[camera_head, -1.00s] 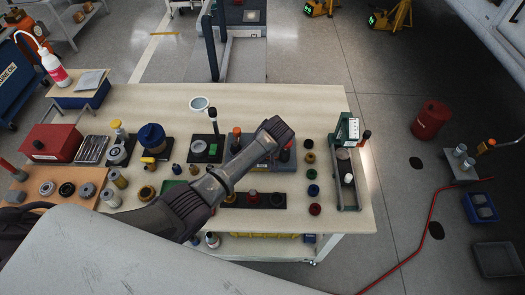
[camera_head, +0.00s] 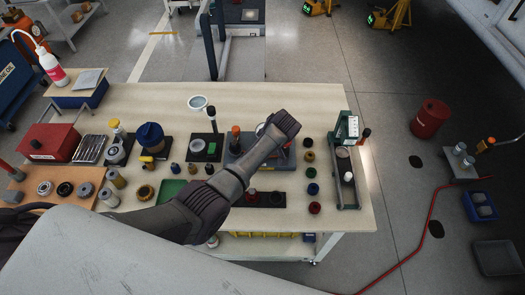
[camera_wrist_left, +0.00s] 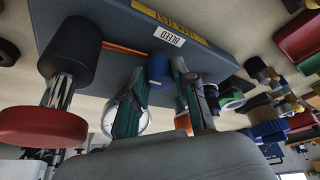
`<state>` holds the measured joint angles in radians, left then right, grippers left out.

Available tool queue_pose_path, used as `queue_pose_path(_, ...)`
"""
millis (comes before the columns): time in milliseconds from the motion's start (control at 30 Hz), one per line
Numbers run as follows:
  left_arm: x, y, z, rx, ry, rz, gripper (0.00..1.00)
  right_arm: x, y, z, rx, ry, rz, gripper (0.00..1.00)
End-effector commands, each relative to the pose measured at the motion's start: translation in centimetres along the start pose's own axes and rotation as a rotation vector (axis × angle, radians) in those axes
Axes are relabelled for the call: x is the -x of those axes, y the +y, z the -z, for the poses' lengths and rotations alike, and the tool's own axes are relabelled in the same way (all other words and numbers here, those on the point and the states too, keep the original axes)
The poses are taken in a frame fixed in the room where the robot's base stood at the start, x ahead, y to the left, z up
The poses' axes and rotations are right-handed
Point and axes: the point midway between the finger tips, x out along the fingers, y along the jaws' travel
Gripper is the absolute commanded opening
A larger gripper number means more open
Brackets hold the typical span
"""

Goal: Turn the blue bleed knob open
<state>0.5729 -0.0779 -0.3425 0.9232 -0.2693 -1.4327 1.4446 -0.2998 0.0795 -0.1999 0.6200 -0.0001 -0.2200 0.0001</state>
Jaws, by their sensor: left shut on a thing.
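How far the knob is turned cannot be told. In the head view my left arm reaches over the block (camera_head: 245,160) on the workbench and hides the knob and the fingers. My right gripper is in neither view.
In the left wrist view, a black cylinder (camera_wrist_left: 67,50) on a metal stem and a red disc (camera_wrist_left: 42,126) stand left of the fingers. The bench's back strip is mostly clear.

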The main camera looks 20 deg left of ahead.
Motion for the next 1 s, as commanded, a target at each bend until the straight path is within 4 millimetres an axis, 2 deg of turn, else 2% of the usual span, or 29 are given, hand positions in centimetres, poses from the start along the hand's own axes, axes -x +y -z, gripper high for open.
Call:
queue_pose_path(67,0.1,0.1,0.2,0.002,0.003,-0.003,0.00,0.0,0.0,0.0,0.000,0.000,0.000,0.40)
queue_pose_path(100,0.1,0.1,0.2,0.002,0.003,-0.003,0.30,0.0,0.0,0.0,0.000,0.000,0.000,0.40)
queue_pose_path(233,0.1,0.1,0.2,0.001,0.003,-0.003,0.52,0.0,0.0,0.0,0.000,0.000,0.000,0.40)
queue_pose_path(533,0.1,0.0,0.1,0.000,0.001,-0.002,0.53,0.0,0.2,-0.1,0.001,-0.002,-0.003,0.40)
queue_pose_path(667,0.9,0.1,0.0,-0.001,0.001,-0.003,0.53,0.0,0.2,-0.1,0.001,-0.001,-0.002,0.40)
queue_pose_path(767,2.5,0.1,0.0,0.001,0.000,-0.005,0.53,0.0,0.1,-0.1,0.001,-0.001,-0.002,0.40)
queue_pose_path(1000,7.8,0.1,0.0,0.002,-0.001,-0.006,0.53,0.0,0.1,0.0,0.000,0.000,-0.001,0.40)
